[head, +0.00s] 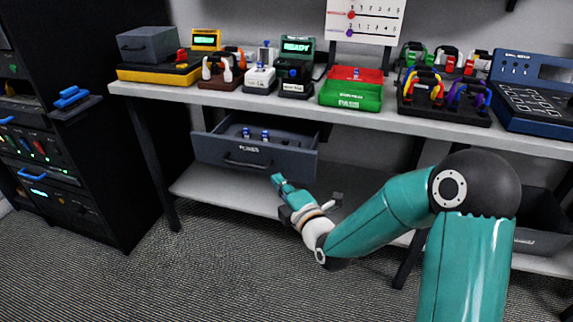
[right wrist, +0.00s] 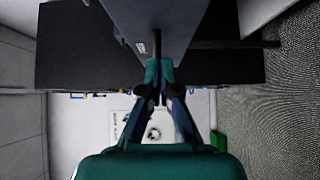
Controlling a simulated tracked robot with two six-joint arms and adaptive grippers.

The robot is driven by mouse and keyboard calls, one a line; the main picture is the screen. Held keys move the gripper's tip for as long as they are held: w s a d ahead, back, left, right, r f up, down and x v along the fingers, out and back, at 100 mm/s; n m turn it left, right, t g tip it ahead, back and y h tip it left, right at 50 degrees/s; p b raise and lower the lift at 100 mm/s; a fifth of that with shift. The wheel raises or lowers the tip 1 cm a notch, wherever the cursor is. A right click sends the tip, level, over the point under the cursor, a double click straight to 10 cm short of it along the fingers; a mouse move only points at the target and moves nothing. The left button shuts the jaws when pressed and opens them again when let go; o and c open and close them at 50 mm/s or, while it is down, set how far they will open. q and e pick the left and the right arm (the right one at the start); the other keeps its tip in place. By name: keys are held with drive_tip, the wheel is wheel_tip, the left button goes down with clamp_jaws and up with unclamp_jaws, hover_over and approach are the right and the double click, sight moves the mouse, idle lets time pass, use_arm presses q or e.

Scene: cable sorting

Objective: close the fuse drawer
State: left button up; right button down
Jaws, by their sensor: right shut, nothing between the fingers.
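The fuse drawer (head: 212,150) is a grey-blue drawer under the bench top, pulled out toward me. Its front has a white label and a dark bar handle (head: 247,164). Several small blue-and-white fuses (head: 256,134) are inside. My right gripper (head: 277,180) is shut and empty, just in front of the drawer's front, low and right of the handle in the head view. In the right wrist view its closed fingertips (right wrist: 158,70) are close to the drawer front (right wrist: 180,22); I cannot tell if they touch. My left gripper is not in view.
The bench (head: 300,108) above carries cable racks, a green-and-red box (head: 352,92), meters and a blue console (head: 535,95). A lower shelf (head: 215,188) runs below the drawer. A dark equipment rack (head: 75,150) stands at left. An open dark bin (head: 540,225) is at right.

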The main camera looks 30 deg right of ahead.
sight(277, 164)
drive_tip(key=w+d, duration=0.3)
drive_tip(key=shift+d, duration=0.1)
